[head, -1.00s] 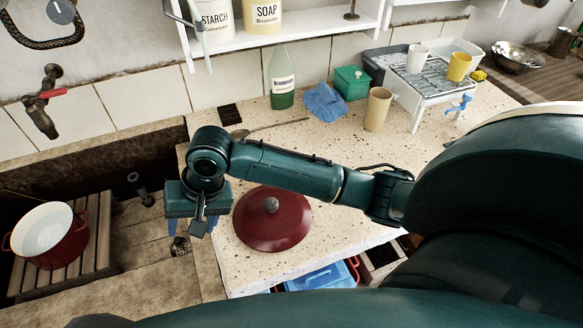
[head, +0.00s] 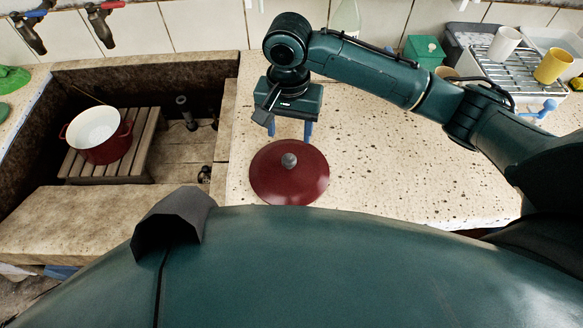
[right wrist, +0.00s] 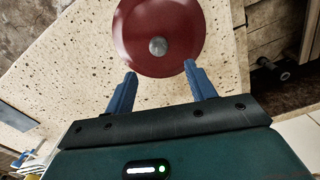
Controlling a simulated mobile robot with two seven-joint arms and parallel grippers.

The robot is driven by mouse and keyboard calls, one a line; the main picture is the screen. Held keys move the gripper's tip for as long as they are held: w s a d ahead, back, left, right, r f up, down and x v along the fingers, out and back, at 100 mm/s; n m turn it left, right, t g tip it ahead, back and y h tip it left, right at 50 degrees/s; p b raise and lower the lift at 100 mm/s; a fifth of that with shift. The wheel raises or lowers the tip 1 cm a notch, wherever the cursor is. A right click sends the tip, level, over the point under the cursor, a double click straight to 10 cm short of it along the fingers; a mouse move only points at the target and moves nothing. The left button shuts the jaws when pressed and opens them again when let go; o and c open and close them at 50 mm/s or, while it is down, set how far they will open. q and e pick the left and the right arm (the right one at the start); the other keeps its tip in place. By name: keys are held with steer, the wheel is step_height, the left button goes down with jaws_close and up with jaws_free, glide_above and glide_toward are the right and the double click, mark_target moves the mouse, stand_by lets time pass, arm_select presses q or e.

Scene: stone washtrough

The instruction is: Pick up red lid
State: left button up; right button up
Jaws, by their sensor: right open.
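The red lid (head: 289,178) lies flat on the speckled counter (head: 400,170), close to the trough's right edge. It is a dark red disc with a round grey knob (head: 289,160) at its middle. My right gripper (head: 290,132) hangs just behind the lid, its two blue fingers apart and empty. In the right wrist view the lid (right wrist: 160,25) lies ahead of the fingertips (right wrist: 160,70), with its knob between their lines. The fingers do not hold it. My left gripper does not show.
A red pot with white inside (head: 97,133) stands on a wooden slatted rack (head: 140,150) in the stone trough (head: 55,215). A drying rack with cups (head: 510,65) and a green box (head: 424,50) stand at the back right. The counter right of the lid is clear.

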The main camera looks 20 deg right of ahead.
step_height(320, 180, down, 4)
steer(key=shift+r, duration=0.15)
steer(key=shift+s+a+f, duration=0.1)
steer(key=shift+s+f, duration=0.1)
steer(key=shift+f, duration=1.15)
steer(key=shift+s+a+f, duration=0.1)
steer(key=shift+s+f, duration=0.05)
steer(key=shift+f, duration=1.2)
jaws_close()
